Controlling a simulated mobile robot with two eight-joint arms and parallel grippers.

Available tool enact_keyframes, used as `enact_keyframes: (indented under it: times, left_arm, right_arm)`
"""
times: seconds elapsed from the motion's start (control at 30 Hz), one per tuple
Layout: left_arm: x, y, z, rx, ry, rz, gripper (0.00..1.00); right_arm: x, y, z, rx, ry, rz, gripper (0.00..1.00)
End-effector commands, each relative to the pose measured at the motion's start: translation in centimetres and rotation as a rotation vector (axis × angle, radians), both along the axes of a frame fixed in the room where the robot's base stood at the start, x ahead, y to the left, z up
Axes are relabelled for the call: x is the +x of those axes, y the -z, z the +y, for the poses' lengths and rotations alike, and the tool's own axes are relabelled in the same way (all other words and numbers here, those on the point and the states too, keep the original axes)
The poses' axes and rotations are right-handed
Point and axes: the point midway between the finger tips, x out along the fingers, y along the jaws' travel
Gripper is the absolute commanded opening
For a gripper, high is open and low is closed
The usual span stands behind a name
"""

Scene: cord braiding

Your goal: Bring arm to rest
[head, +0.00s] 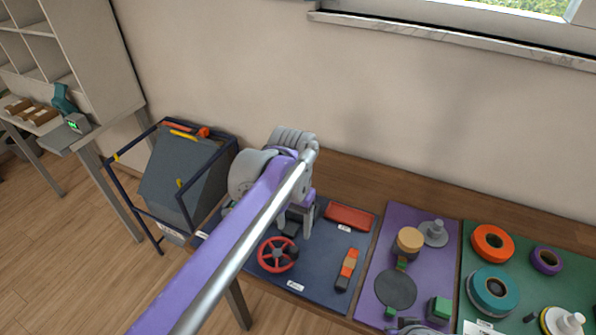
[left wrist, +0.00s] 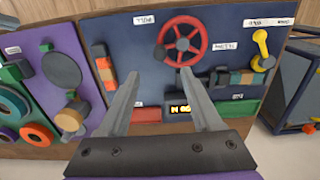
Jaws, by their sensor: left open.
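My left arm reaches in from the lower left in the head view. Its gripper (head: 296,222) hangs over the dark blue board (head: 325,282), near the red handwheel (head: 278,254). In the left wrist view the two grey fingers (left wrist: 160,80) stand wide apart with nothing between them. My arm hides part of the board in the head view.
A purple board (head: 376,268) with discs and a green board (head: 462,262) with coloured rings lie to the right on the wooden bench (head: 350,181). A red tray (head: 349,217) is on the blue board. A dark-framed cart (head: 185,180) stands left, with open floor in front.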

Motion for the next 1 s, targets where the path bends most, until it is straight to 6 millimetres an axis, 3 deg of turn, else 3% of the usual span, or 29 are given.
enact_keyframes:
  times: [0.27,0.47,0.7,0.83,1.0]
  left_arm:
    - [-1.0,-0.2,1.2,-0.007,-0.022,-0.025,0.66]
    - [-5.7,0.0,5.7,-0.035,-0.118,-0.147,0.66]
    - [-12.7,2.6,10.6,-0.067,-0.253,-0.330,0.66]
    - [-15.5,4.4,12.0,-0.076,-0.304,-0.405,0.66]
    - [-17.2,5.9,12.9,-0.081,-0.338,-0.457,0.66]
  right_arm:
    - [0.1,-0.3,0.0,0.000,0.000,-0.001,0.00]
    - [0.3,-1.6,0.0,0.000,0.000,-0.007,0.00]
    - [0.8,-3.2,0.0,0.000,0.000,-0.015,0.00]
    - [1.0,-3.8,0.0,0.000,0.000,-0.018,0.00]
    - [1.1,-4.1,0.0,0.000,0.000,-0.020,0.00]
